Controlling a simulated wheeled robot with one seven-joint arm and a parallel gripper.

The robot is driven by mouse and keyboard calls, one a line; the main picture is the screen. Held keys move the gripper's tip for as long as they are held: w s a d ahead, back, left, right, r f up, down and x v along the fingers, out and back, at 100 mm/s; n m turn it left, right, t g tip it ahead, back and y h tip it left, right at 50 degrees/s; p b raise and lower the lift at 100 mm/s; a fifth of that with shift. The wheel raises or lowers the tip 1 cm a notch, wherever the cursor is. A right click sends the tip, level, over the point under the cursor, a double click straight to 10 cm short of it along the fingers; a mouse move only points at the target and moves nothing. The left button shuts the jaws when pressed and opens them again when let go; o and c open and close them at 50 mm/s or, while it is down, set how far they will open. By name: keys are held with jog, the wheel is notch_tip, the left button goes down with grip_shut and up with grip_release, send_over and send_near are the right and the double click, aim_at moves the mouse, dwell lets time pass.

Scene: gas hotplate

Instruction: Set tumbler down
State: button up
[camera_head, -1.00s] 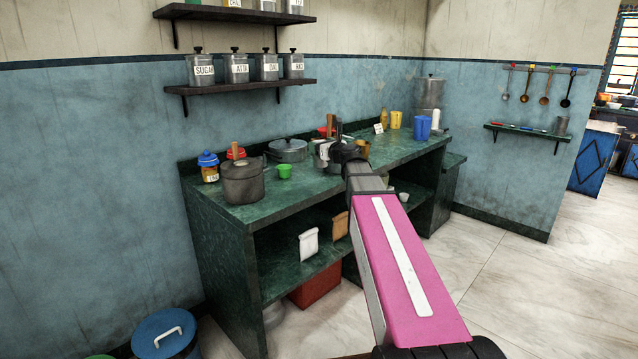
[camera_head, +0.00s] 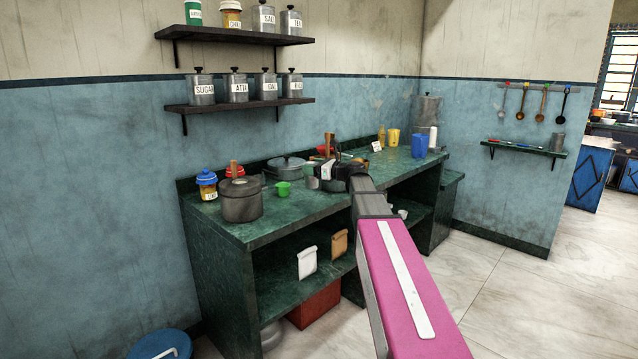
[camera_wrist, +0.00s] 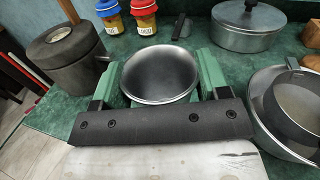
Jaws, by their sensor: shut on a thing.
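The tumbler is a shiny metal cup (camera_wrist: 160,73), seen from above in the wrist view with its round mouth facing up. My gripper (camera_wrist: 158,80) has a green finger on each side of it and is shut on it. In the head view my gripper (camera_head: 326,173) is over the middle of the green counter (camera_head: 250,228). The arm and gripper largely hide the tumbler there. I cannot tell whether its base touches the counter.
A dark pot (camera_head: 241,202), a green cup (camera_head: 283,188) and a lidded pan (camera_head: 288,166) stand left of my gripper. A metal pan (camera_wrist: 275,115) is close at right in the wrist view. Blue tumblers (camera_head: 419,145) stand farther right. Bare counter shows at the front left.

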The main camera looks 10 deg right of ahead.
jog(key=shift+w+d+f, duration=0.45)
jog(key=shift+w+f, duration=0.1)
jog(key=shift+f, duration=0.55)
jog(key=shift+w+d+f, duration=0.5)
jog(key=shift+w+f, duration=0.05)
jog(key=shift+f, duration=0.55)
jog(key=shift+w+d+f, duration=0.45)
jog(key=shift+w+f, duration=0.1)
jog(key=shift+f, duration=0.55)
jog(key=shift+f, duration=0.1)
jog(key=o, duration=1)
jog(key=v, duration=1.2)
